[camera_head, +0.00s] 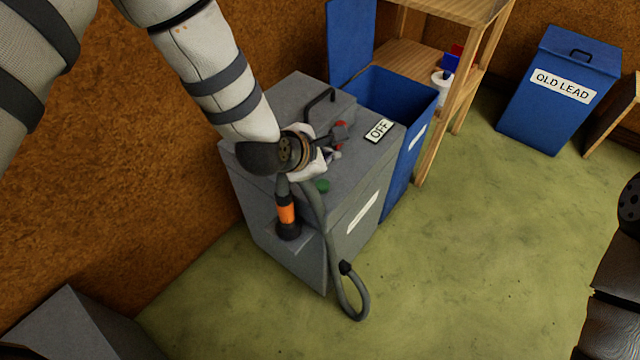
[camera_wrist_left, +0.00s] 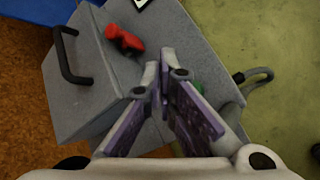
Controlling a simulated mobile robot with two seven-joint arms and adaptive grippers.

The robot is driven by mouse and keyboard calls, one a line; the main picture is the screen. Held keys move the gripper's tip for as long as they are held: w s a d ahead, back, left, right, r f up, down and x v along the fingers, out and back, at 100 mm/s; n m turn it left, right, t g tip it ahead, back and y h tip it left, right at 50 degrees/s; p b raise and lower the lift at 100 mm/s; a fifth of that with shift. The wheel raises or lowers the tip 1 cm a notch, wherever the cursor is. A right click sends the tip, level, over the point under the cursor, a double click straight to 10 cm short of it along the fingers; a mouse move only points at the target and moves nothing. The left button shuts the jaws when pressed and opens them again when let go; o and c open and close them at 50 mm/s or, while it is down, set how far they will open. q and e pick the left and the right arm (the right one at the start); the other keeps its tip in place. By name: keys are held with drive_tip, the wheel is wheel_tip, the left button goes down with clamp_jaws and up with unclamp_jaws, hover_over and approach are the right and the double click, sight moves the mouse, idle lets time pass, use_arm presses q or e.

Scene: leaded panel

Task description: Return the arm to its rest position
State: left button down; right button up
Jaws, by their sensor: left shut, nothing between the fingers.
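My left arm comes in from the upper left in the head view. My left gripper (camera_head: 330,148) is above the top of the grey cabinet (camera_head: 262,172), near its red control. In the left wrist view the gripper's fingers (camera_wrist_left: 164,82) meet at the tips with nothing between them. The cabinet top lies below them, with the red control (camera_wrist_left: 122,38) ahead and a green button (camera_wrist_left: 198,87) partly hidden behind a finger. The green button (camera_head: 321,186) also shows in the head view. I cannot tell the gripper's exact height above the cabinet.
An OFF sign (camera_head: 379,130) and black handle (camera_head: 319,103) are on the cabinet. A grey hose (camera_head: 329,246) and orange-banded tool (camera_head: 287,212) hang at its front. An open blue bin (camera_head: 404,96), wooden shelf (camera_head: 446,130) and OLD LEAD bin (camera_head: 548,115) stand beyond.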

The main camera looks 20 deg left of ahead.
use_arm(q)
drive_tip(key=shift+r, duration=0.45)
use_arm(e)
drive_tip(key=shift+w+r, duration=0.3)
use_arm(q)
drive_tip(key=s+a+f+m+g, duration=0.15)
drive_tip(key=s+f+m, duration=0.25)
drive_tip(key=s, duration=0.4)
drive_tip(key=s+a+f+m+g+y, duration=0.1)
drive_tip(key=s+f+m+g, duration=0.25)
drive_tip(key=s, duration=0.35)
drive_tip(key=s+a+f+m+g, duration=0.1)
drive_tip(key=s+a+f+m, duration=0.1)
drive_tip(key=s+f+m, duration=0.45)
drive_tip(key=s+a+m+g, duration=0.1)
drive_tip(key=s+m+g, duration=0.1)
drive_tip(key=s, duration=0.5)
drive_tip(key=s+a+r+m+g+p, duration=0.1)
drive_tip(key=s+m, duration=0.3)
drive_tip(key=s, duration=0.4)
drive_tip(key=s+a+m+g+y, duration=0.1)
drive_tip(key=s+a+m+g, duration=0.1)
drive_tip(key=s, duration=0.5)
drive_tip(key=shift+s+r+m+g, duration=0.2)
drive_tip(key=shift+m+g, duration=0.1)
drive_tip(key=shift+m, duration=0.6)
use_arm(e)
drive_tip(key=shift+w+r+t, duration=0.4)
drive_tip(key=shift+w+r, duration=0.35)
